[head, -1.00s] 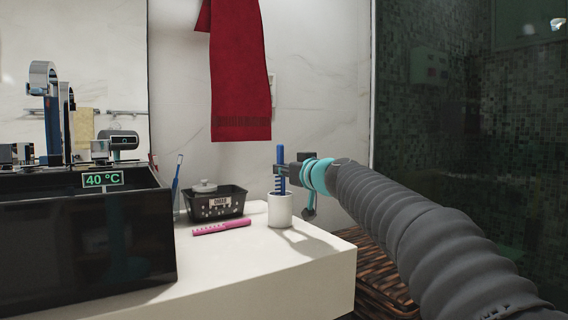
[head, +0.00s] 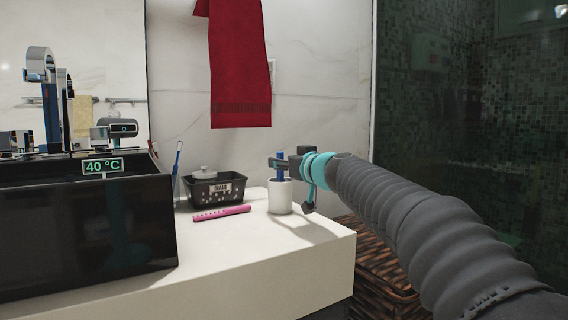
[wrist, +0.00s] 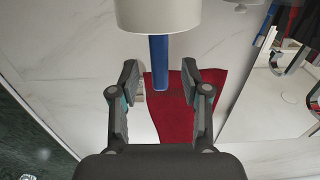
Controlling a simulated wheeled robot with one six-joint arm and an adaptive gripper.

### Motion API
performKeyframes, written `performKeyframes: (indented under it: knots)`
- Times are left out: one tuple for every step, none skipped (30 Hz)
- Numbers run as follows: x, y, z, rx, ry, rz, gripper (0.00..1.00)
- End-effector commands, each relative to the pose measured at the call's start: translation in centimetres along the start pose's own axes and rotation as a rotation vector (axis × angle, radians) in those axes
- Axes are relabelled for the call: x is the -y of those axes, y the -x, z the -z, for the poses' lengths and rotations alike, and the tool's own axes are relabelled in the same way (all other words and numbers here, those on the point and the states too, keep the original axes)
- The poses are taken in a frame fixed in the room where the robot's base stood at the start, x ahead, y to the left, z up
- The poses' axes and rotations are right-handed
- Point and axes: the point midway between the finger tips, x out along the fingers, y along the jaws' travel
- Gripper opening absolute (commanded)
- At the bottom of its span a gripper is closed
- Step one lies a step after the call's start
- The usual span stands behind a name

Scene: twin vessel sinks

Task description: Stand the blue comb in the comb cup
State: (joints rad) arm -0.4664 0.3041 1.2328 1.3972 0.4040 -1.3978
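The blue comb (head: 281,155) stands in the white comb cup (head: 281,197) near the counter's right end, with only its upper part showing above the rim. In the wrist view, which looks upside down, the comb (wrist: 158,62) comes out of the cup (wrist: 158,15). My gripper (wrist: 160,80) is open, with one finger on each side of the comb and a gap to both. In the head view my gripper (head: 282,163) is just above the cup. The comb's lower end is hidden inside the cup.
A pink comb (head: 222,213) lies on the counter left of the cup. Behind it stand a dark basket (head: 217,190) and a toothbrush (head: 178,165) in a glass. A black sink (head: 85,230) fills the left. A red towel (head: 240,70) hangs behind. The front counter is clear.

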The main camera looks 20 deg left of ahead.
Motion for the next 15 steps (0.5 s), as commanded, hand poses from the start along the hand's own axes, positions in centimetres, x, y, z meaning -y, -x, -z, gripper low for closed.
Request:
performKeyframes:
  knots:
    - [0.0, 0.0, 0.0, 0.0, 0.0, 0.0, 0.47]
    - [0.0, 0.0, 0.0, 0.0, 0.0, 0.0, 0.47]
    - [0.0, 0.0, 0.0, 0.0, 0.0, 0.0, 0.47]
    - [0.0, 0.1, 0.0, 0.0, 0.0, 0.0, 0.47]
    - [0.0, 0.2, 0.0, 0.0, 0.0, 0.0, 0.47]
    - [0.0, 0.3, 0.0, 0.0, 0.0, 0.0, 0.47]
    - [0.0, 0.5, 0.0, 0.0, -0.001, 0.0, 0.47]
    - [0.0, 0.8, 0.0, 0.001, 0.0, 0.0, 0.47]
    - [0.0, 1.2, 0.1, 0.001, 0.001, 0.0, 0.47]
    - [0.0, 1.6, 0.1, 0.0, 0.0, 0.0, 0.47]
    - [0.0, 2.0, 0.1, 0.0, -0.001, 0.0, 0.47]
    - [0.0, 2.6, 0.1, 0.001, 0.0, 0.0, 0.47]
    - [0.0, 3.2, 0.1, -0.001, 0.0, -0.001, 0.47]
    - [0.0, 3.7, 0.1, 0.0, -0.001, -0.001, 0.47]
    - [-0.1, 4.5, 0.1, -0.001, 0.001, -0.002, 0.47]
